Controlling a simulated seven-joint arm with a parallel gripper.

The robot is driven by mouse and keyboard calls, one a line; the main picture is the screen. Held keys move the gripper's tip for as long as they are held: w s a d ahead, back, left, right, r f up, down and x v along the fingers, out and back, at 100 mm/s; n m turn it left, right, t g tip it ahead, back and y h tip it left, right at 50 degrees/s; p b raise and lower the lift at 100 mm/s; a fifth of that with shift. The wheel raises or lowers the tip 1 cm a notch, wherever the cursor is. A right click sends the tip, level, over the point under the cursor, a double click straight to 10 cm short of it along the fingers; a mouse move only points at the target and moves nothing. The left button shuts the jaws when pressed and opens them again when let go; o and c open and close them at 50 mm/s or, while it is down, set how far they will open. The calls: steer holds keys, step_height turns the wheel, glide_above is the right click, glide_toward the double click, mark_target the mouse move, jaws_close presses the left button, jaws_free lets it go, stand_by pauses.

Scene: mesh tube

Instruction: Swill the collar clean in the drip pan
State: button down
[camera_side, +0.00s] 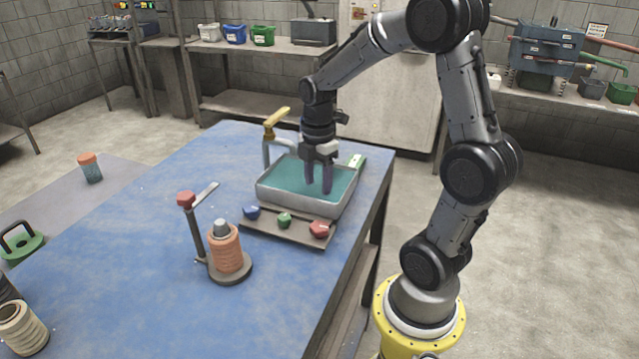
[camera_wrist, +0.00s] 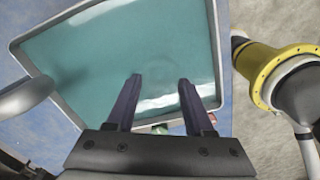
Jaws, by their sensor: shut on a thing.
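The drip pan (camera_side: 290,203) is a pale metal basin of teal liquid on the blue table; in the wrist view its rim (camera_wrist: 216,45) frames the liquid. My gripper (camera_side: 318,190) points straight down into the pan, its dark fingertips at or under the liquid. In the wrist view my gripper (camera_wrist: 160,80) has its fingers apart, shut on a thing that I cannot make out. The collar does not show plainly; the liquid hides what is between the fingertips.
A tap with a yellow handle (camera_side: 276,122) stands behind the pan. Blue, green and red knobs (camera_side: 284,220) line its front. A post stand (camera_side: 229,268) with an orange ribbed sleeve (camera_side: 226,251) is nearer. An orange-topped jar (camera_side: 91,168) stands left. The table's left middle is clear.

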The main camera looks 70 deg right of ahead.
steer(key=shift+d, duration=1.8)
stand_by(0.4)
steer(key=shift+r, duration=0.1)
stand_by(0.4)
step_height(320, 180, up, 7)
stand_by(0.6)
